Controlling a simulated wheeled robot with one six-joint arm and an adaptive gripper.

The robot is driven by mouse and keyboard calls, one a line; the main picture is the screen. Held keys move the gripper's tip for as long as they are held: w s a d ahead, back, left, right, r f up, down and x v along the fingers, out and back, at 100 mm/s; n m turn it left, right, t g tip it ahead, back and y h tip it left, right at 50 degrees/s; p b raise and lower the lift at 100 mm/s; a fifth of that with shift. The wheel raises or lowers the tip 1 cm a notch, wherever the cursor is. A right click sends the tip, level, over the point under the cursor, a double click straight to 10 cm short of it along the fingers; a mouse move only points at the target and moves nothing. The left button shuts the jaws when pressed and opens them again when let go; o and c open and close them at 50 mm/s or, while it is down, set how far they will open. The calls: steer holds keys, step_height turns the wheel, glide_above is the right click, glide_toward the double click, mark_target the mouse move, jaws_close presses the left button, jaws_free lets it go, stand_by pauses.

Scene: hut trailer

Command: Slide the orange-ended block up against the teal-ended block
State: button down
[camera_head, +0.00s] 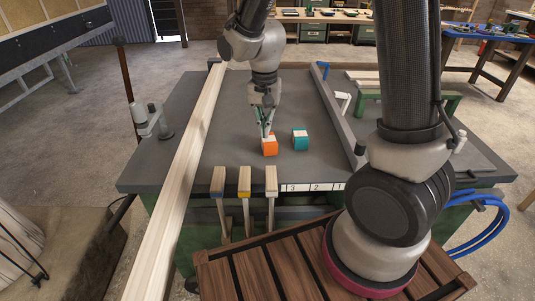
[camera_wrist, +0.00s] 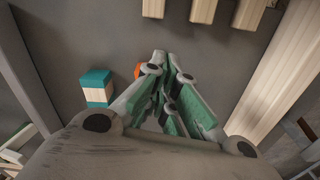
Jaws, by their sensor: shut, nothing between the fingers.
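The orange-ended block (camera_head: 269,146) stands on the grey tabletop, with a pale wooden top and an orange front. The teal-ended block (camera_head: 300,140) stands a short gap to its right and also shows in the wrist view (camera_wrist: 97,88). My gripper (camera_head: 266,135) is shut and empty, its fingertips pointing down at or just behind the orange-ended block. In the wrist view, the fingers (camera_wrist: 164,58) hide most of the orange-ended block, and only an orange sliver (camera_wrist: 138,71) shows beside the tips. I cannot tell whether the tips touch it.
A long wooden beam (camera_head: 185,165) lies along the table's left side. A grey rail (camera_head: 338,118) runs along the right. Several wooden bars (camera_head: 245,182) and a numbered strip (camera_head: 312,187) line the front edge. The tabletop around the blocks is clear.

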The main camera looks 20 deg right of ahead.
mark_target(269, 144)
step_height(269, 144, down, 10)
steer(key=shift+a+r, duration=0.1)
steer(key=shift+w, duration=0.1)
stand_by(0.4)
steer(key=shift+w+d, duration=0.5)
steer(key=shift+w, duration=0.45)
